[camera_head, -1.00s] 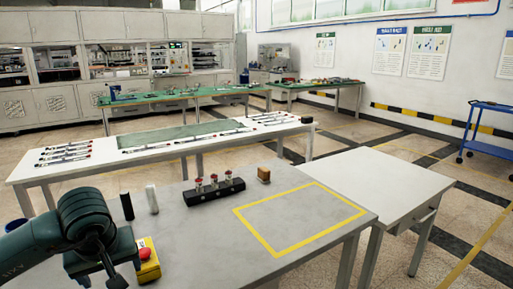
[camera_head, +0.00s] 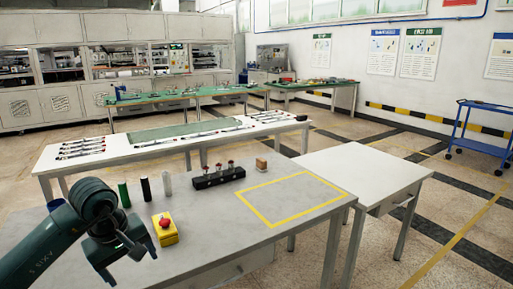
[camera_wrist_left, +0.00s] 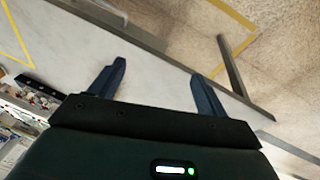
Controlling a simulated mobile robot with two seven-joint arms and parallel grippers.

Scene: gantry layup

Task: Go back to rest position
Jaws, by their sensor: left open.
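My left gripper (camera_head: 128,262) hangs over the near left part of the grey table (camera_head: 225,235) in the head view, left of a yellow box with a red button. In the left wrist view its two fingers (camera_wrist_left: 158,70) are spread apart with nothing between them. Pale table top and floor show beyond them. My right gripper is not in view.
The yellow button box (camera_head: 165,230) stands close to my left gripper. Behind stand green, black and white cylinders (camera_head: 146,189), a black rack (camera_head: 218,177) with red-topped parts and a brown block (camera_head: 261,164). The yellow-outlined area (camera_head: 293,199) is empty.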

